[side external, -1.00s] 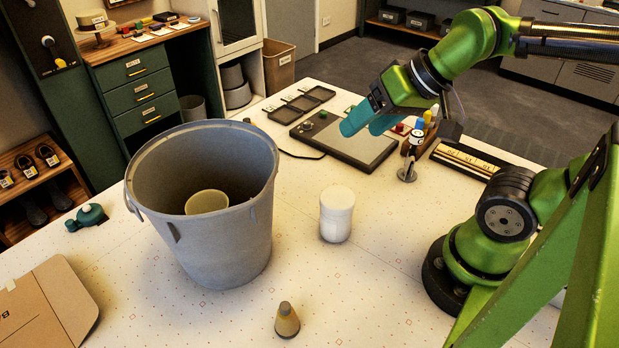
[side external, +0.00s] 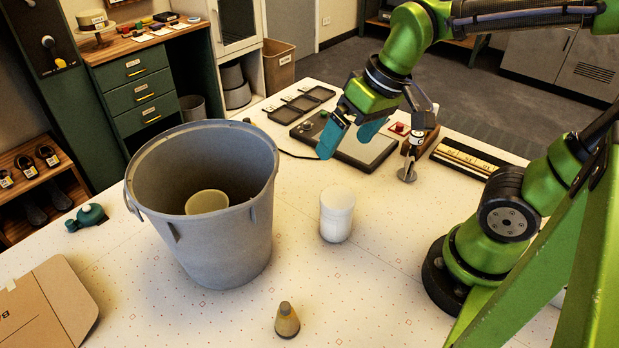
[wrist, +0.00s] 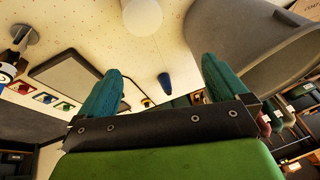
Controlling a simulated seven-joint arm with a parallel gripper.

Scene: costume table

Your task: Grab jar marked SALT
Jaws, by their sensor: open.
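A white lidded jar (side external: 337,214) stands upright on the table, right of the grey bucket. No label can be read on the side that shows, so I cannot tell if it is marked SALT. It also shows at the top of the wrist view (wrist: 143,14). My gripper (side external: 350,135) has teal fingers and is above and behind the jar, apart from it. In the wrist view the fingers (wrist: 160,84) are spread wide with nothing between them.
A large grey bucket (side external: 172,235) holding a pale cup (side external: 207,202) stands left of the jar. A small cone-shaped object (side external: 287,320) is in front. A flat dark-edged panel (side external: 350,150) and a small stand (side external: 407,172) lie behind. Table around the jar is clear.

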